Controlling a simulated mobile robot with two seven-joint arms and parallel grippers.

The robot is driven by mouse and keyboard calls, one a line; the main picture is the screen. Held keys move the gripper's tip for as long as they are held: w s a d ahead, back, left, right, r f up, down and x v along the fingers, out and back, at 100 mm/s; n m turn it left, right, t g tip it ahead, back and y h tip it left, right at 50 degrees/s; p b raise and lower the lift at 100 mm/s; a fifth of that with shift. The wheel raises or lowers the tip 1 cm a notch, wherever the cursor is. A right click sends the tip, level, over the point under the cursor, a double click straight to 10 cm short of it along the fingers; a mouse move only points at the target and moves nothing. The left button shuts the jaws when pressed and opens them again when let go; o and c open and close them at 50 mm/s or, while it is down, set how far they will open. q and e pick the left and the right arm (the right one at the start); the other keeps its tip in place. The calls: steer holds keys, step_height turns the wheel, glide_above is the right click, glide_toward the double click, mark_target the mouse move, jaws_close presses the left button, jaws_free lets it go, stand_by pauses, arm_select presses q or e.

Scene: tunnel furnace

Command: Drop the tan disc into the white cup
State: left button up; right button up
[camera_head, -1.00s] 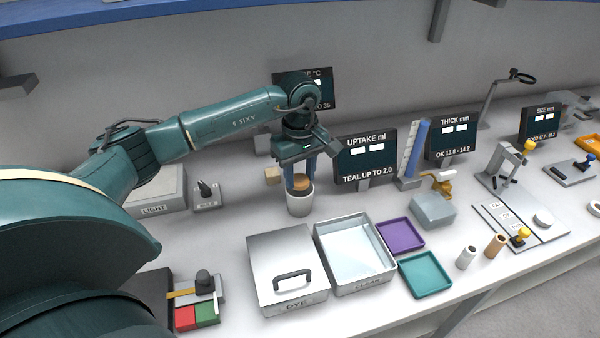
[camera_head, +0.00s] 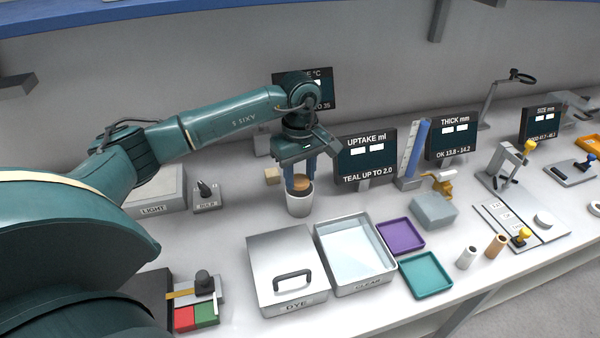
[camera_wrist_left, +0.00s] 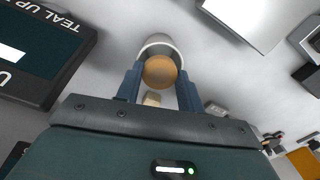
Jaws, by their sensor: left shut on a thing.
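The tan disc (camera_head: 301,184) is between the blue fingers of my left gripper (camera_head: 300,178), which is shut on it. The white cup (camera_head: 299,204) stands on the bench directly below, and the disc is at the cup's mouth. In the left wrist view the tan disc (camera_wrist_left: 160,71) covers part of the white cup (camera_wrist_left: 159,43), whose far rim shows behind it. The left gripper's fingers (camera_wrist_left: 160,88) flank the disc there. The inside of the cup is mostly hidden. My right gripper is not in view.
The lidded DYE box (camera_head: 287,255) and the open CLEAR tray (camera_head: 352,255) stand in front of the cup. The UPTAKE display (camera_head: 365,158) is to its right and a small tan block (camera_head: 272,175) is just behind left. Purple (camera_head: 400,235) and teal (camera_head: 425,274) trays lie further right.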

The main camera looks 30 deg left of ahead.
mark_target(300, 180)
arm_select(q)
steer(key=shift+f+b, duration=0.6)
steer(key=shift+f, duration=0.2)
steer(key=o, duration=1.4)
steer(key=shift+r, duration=0.1)
steer(key=shift+r+p, duration=1)
steer(key=shift+r, duration=0.45)
steer(key=shift+r+p, duration=0.85)
steer(key=shift+r, duration=0.6)
steer(key=shift+r+p, duration=0.65)
steer(key=shift+r, duration=0.8)
step_height(300, 180, up, 3)
steer(key=shift+f, duration=0.15)
